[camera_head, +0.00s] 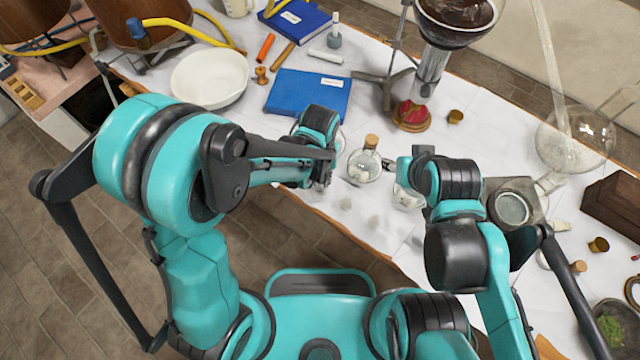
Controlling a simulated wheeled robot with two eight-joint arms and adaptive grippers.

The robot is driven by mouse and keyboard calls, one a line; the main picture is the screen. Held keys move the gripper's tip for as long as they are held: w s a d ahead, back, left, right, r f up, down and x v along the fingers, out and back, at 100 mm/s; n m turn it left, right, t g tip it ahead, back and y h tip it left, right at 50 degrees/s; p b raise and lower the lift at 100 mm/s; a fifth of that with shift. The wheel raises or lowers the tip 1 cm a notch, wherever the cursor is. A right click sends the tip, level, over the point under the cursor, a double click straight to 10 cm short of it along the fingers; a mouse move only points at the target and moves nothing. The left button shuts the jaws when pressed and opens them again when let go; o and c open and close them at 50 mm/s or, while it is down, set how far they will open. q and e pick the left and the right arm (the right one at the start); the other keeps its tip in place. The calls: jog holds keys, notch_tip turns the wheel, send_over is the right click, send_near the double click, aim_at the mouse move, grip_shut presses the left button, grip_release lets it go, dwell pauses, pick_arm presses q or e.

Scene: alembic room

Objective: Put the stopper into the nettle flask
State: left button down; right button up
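A small round clear flask (364,167) stands on the white-covered table between my grippers, with a cork stopper (371,141) at its neck. Another clear flask (407,197) stands to its right, partly behind my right arm. A third glass rim shows beside my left gripper, mostly hidden. I cannot tell which flask is the nettle one. My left gripper (322,176) is low at the table's near edge, left of the corked flask. My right gripper (398,168) is just right of that flask. The fingers of both are too small and covered to read.
Loose brown corks (455,117) (598,245) lie farther right. A white bowl (210,79) and a blue book (308,95) lie at back left. A large glass retort (575,139) stands right.

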aim_at(320, 181)
pick_arm(q)
jog(key=shift+r+p, duration=0.95)
jog(key=shift+r, duration=0.55)
